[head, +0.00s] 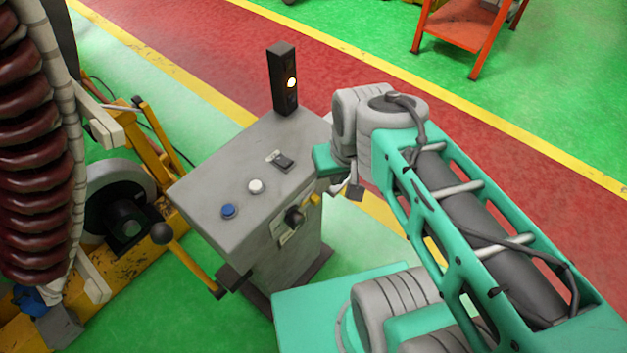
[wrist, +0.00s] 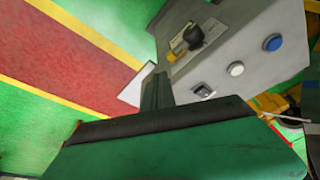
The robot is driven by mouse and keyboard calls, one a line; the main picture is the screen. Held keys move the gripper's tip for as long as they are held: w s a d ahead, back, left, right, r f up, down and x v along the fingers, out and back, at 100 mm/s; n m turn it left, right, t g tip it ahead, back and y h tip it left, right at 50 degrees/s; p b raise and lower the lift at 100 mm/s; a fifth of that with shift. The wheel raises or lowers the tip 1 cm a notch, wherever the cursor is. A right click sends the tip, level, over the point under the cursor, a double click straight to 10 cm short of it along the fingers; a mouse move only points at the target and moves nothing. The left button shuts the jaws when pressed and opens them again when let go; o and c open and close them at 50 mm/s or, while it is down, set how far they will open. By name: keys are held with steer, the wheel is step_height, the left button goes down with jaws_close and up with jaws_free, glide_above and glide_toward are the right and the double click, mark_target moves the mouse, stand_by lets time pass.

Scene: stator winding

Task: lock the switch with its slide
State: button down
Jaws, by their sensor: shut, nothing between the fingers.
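A grey control console (head: 215,175) stands in front of me. On its front face, a switch with a round black knob (head: 295,214) sits on a pale plate, with a small yellow piece (head: 315,199), apparently the slide, to its right. My gripper (head: 355,192) is beside the console's right edge, apart from the knob. In the wrist view its dark fingers (wrist: 157,90) are together and empty. They overlap the console's edge in that picture; I cannot tell whether they touch it.
The console top carries a blue button (head: 228,211), a white button (head: 255,187) and a black rocker switch (head: 283,161). A black lamp post (head: 284,80) with a lit lamp stands at its back.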

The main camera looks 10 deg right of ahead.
mark_target(311, 201)
steer(key=w+d+f+n+g+y+b, duration=0.1)
steer(key=w+f+n+g+y+b, duration=0.15)
steer(key=w, duration=0.55)
steer(key=w+d+f+n+y, duration=0.1)
steer(key=d+f+n+y, duration=0.4)
steer(key=d, duration=0.4)
steer(key=shift+w+f+n, duration=0.2)
steer(key=shift+f+n, duration=0.15)
steer(key=s+a+f+b, duration=0.1)
steer(key=s+a+f, duration=0.1)
steer(key=a+f, duration=0.6)
steer(key=shift+a, duration=0.7)
